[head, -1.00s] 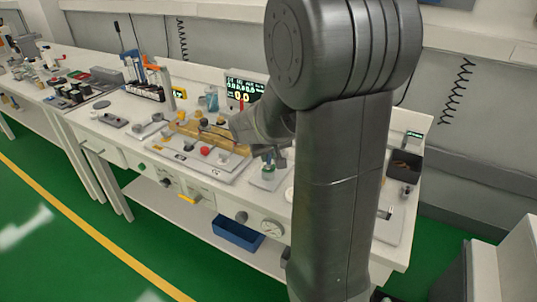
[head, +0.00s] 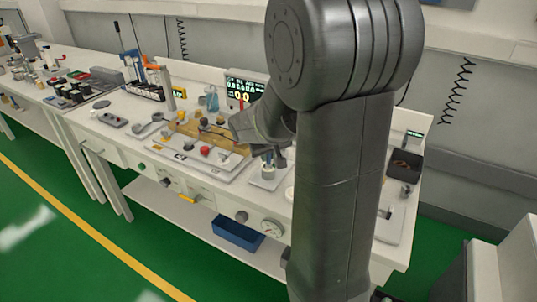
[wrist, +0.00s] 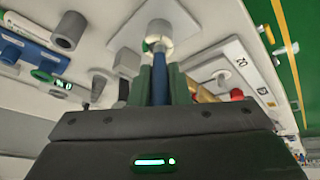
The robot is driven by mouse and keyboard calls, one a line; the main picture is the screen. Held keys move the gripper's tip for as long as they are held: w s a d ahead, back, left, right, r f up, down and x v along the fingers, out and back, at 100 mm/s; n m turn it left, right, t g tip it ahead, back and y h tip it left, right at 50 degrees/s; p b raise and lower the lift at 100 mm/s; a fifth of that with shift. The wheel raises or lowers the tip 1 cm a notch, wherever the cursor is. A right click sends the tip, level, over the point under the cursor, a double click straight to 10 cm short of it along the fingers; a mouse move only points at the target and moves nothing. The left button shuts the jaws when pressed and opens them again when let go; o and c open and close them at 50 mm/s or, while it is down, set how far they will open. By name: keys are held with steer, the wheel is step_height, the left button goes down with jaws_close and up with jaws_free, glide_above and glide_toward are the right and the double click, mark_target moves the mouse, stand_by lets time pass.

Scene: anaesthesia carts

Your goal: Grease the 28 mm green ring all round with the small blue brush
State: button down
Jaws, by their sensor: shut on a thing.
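My gripper (wrist: 160,85) is shut on the blue brush (wrist: 160,72), whose handle stands between the two dark green fingers in the wrist view. The brush's pale tip is at or very near a grey upright post (wrist: 158,28) on a light square plate. Part of the green ring (wrist: 146,45) shows as an arc at the left of the post; the rest is hidden by the brush tip. I cannot tell if the tip touches the ring. In the head view the post's plate (head: 266,182) is below my gripper, which is mostly hidden by my arm.
A tray (head: 190,160) with a wooden rack and a red knob lies left of the post. A lit monitor (head: 243,90) stands behind. Blue and orange tools stand at the back left.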

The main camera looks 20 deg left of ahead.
stand_by(0.4)
steer(key=shift+r+p, duration=2.6)
steer(key=shift+r, duration=0.95)
steer(key=shift+f, duration=0.2)
steer(key=d+b+x, duration=0.1)
steer(key=b+x, duration=0.3)
steer(key=x, duration=0.1)
steer(key=shift+w+d+f, duration=0.2)
steer(key=shift+d+f, duration=0.3)
steer(key=shift+f+b, duration=0.65)
steer(key=shift+b, duration=0.1)
